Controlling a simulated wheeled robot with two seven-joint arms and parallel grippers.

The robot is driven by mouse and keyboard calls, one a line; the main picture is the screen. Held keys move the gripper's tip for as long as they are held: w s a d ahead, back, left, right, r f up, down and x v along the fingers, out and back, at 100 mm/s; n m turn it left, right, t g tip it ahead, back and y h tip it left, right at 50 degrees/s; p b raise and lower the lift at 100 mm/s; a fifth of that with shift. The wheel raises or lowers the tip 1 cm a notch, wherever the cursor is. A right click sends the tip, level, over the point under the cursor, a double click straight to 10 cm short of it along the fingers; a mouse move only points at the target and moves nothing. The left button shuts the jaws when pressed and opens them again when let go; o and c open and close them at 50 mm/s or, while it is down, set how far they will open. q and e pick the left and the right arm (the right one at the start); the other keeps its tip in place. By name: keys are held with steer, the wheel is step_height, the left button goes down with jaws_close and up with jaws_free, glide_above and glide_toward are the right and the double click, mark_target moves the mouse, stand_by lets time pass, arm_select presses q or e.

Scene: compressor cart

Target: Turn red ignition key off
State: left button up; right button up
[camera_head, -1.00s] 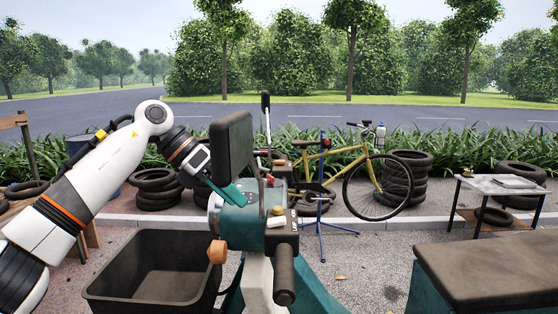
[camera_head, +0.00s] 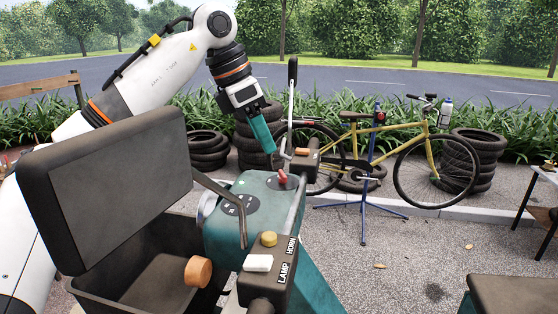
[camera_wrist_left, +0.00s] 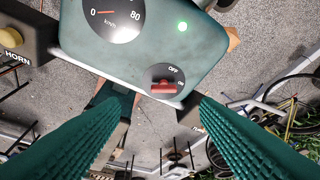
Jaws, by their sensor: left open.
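The red ignition key (camera_head: 282,177) stands on a round dark switch plate on the teal console (camera_head: 262,192). In the left wrist view the key (camera_wrist_left: 163,87) lies crosswise on the plate, with OFF above it and a partly readable label at its right. A green light (camera_wrist_left: 182,27) glows on the console. My left gripper (camera_head: 270,150) points down just above and behind the key in the head view. In the left wrist view its teal fingers (camera_wrist_left: 157,106) are spread, with the key between and just beyond the tips, apparently untouched. My right gripper is not in view.
A dark upright panel (camera_head: 110,180) stands left of the console above a black bin (camera_head: 150,290). A yellow button (camera_head: 268,239) and white switch (camera_head: 258,263) sit in front. A bicycle (camera_head: 430,150) stands behind.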

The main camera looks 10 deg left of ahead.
mark_target(283, 173)
arm_select(q)
steer(key=x, duration=0.4)
steer(key=shift+w+p, duration=0.3)
steer(key=shift+p, duration=0.1)
steer(key=x, duration=0.2)
steer(key=shift+w+d+f+p, duration=0.15)
steer(key=shift+w+f+p, duration=0.1)
steer(key=shift+f+p, duration=0.05)
steer(key=shift+d+f, duration=0.1)
steer(key=shift+f, duration=0.2)
steer(key=shift+d+f, duration=0.1)
steer(key=shift+f, duration=0.15)
steer(key=shift+c, duration=0.6)
steer(key=c, duration=0.9)
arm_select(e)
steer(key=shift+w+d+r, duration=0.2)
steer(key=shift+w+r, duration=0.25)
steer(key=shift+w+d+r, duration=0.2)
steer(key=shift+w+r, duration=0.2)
